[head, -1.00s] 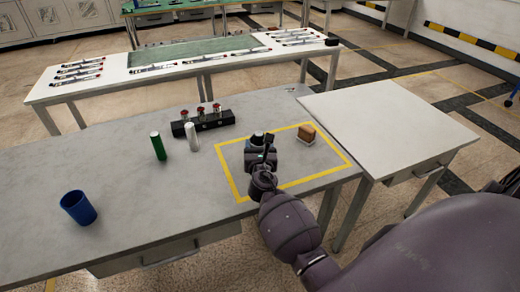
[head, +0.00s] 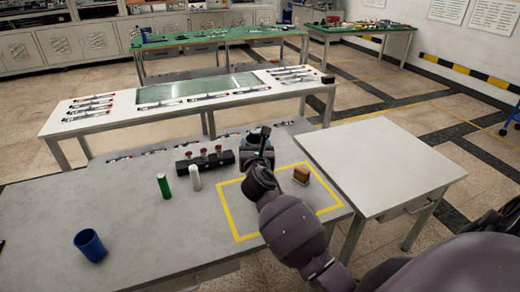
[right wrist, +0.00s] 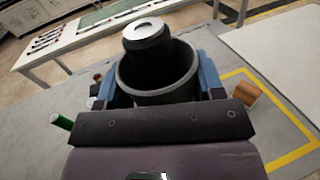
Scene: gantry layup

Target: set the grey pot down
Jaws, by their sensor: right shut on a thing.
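The grey pot (right wrist: 182,75) is a dark, open-topped round vessel, seen close up in the right wrist view. My right gripper (head: 256,150) is shut on it, with a blue finger on each side of its wall. A dark cylinder with a pale metal top (right wrist: 148,32) shows at the pot's far side; I cannot tell whether it is inside or behind it. In the head view the gripper and arm hide most of the pot, near the table's back edge beyond the yellow outline (head: 237,237). Whether the pot touches the table is unclear. My left gripper is not in view.
A black rack (head: 205,162) with red-topped pieces stands left of the gripper. A green cylinder (head: 163,186), a white cylinder (head: 195,178) and a blue cup (head: 90,245) stand further left. A brown block (head: 301,173) sits inside the yellow outline. Much of the outlined area is clear.

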